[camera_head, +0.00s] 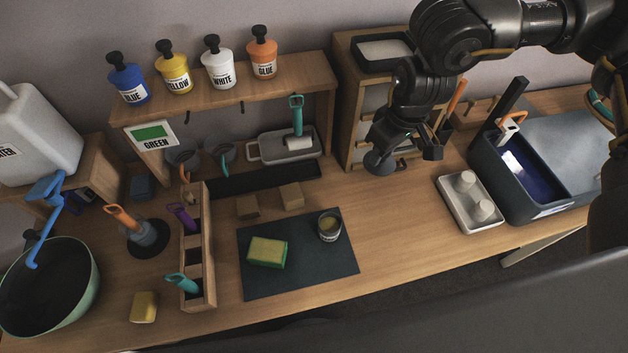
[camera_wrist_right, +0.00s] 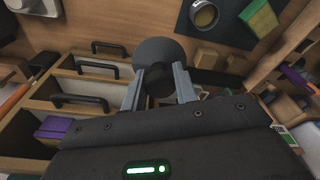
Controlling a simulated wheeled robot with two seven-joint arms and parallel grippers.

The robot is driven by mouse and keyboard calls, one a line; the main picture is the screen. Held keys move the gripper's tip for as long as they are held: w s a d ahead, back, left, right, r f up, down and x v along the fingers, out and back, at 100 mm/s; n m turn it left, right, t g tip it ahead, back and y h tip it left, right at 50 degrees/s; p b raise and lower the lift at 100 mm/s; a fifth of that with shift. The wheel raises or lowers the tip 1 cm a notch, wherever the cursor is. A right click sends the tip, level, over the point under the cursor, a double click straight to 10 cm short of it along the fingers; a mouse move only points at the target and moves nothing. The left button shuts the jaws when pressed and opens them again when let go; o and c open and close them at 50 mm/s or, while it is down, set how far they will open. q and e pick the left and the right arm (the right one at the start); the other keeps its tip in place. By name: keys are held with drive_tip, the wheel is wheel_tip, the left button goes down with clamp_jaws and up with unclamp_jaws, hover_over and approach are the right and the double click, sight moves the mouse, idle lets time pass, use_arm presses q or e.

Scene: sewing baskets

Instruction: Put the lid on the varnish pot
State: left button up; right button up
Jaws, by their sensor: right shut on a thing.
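The varnish pot (camera_head: 329,228) is a small open tin with a yellowish inside, standing on the dark mat (camera_head: 300,277). In the right wrist view the pot (camera_wrist_right: 203,15) shows at the top, right of the lid. The lid (camera_head: 379,162) is a dark grey round disc, slightly tilted in the head view. My right gripper (camera_head: 404,142) holds it in the air, behind and to the right of the pot and apart from it. In the right wrist view, the gripper's fingers (camera_wrist_right: 158,84) are shut on the lid's knob, with the disc (camera_wrist_right: 163,55) beyond them. My left gripper is not in view.
A yellow-green sponge (camera_head: 267,252) lies on the mat left of the pot. Wooden blocks (camera_head: 291,195) lie behind the mat. A drawer unit (camera_head: 345,110) stands behind my right gripper. A white tray (camera_head: 470,202) and dark bin (camera_head: 520,180) stand to the right.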

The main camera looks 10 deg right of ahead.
drive_tip(key=shift+a, duration=0.15)
drive_tip(key=s+a+f+n+g+p, duration=0.1)
drive_tip(key=s+a+f+n+p, duration=0.1)
drive_tip(key=a+f+n, duration=0.3)
drive_tip(key=s+a+f+n+g+y+p, duration=0.1)
drive_tip(key=a+f+n, duration=0.4)
drive_tip(key=f+n, duration=0.5)
drive_tip(key=shift+s+a+f+n+p, duration=0.3)
drive_tip(key=shift+s+a+n+p, duration=0.15)
drive_tip(key=shift+p, duration=0.2)
drive_tip(key=shift+d+p, duration=0.1)
drive_tip(key=shift+p, duration=0.2)
idle(0.3)
drive_tip(key=shift+f+b, duration=0.5)
drive_tip(key=shift+f, duration=0.2)
idle(0.5)
